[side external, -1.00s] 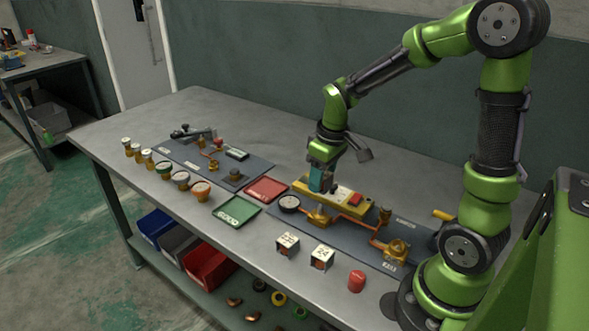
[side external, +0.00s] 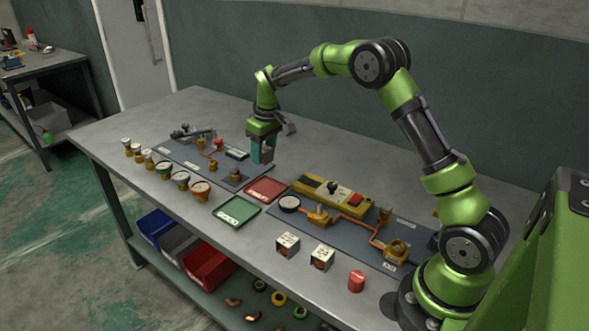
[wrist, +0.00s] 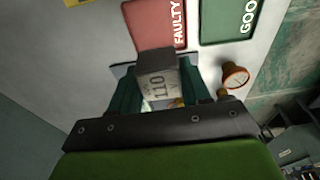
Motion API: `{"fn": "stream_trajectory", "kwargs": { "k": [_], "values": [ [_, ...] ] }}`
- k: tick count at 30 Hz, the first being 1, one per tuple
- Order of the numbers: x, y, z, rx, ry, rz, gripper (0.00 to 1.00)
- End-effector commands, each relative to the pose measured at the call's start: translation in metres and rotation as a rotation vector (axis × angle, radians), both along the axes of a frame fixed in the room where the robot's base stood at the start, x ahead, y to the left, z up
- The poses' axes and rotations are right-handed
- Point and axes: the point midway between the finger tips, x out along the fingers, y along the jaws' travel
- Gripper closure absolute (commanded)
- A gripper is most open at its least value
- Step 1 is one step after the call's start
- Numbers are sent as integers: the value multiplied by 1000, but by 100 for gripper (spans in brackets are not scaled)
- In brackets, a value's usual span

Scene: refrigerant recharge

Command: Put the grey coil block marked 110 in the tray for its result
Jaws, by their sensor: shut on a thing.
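My gripper (side external: 262,152) is shut on the grey coil block marked 110 (wrist: 157,84). The wrist view shows the block between the two teal fingers, its number facing the camera. In the side view the block is mostly hidden by the fingers. My gripper is above the table, behind the red tray (side external: 267,189) and over the far-left mat's edge. The wrist view shows the red tray (wrist: 152,22) marked FAULTY and the green tray (wrist: 222,22) marked GOOD beyond the block. The green tray (side external: 237,210) lies left and in front of the red one. Both look empty.
A yellow tester (side external: 340,192) and copper pipework on a dark mat (side external: 290,222) lie to the right. Another mat (side external: 190,160) with fittings lies left. Several capped fittings line the front-left edge.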

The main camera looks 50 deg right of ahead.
Motion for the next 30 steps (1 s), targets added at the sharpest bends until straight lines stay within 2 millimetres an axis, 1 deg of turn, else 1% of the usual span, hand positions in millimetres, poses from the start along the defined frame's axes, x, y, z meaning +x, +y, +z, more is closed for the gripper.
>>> {"fn": "stream_trajectory", "kwargs": {
  "k": [7, 9, 14, 21, 30],
  "values": [
    [-1, 0, -43, 1, 4, -4, 87],
    [-1, 0, -52, 0, 3, -3, 87],
    [-1, 1, -63, 1, 2, -4, 87],
    [-1, 1, -94, 0, 2, -3, 87],
    [-1, 1, -96, 0, 0, -3, 87]
  ]
}}
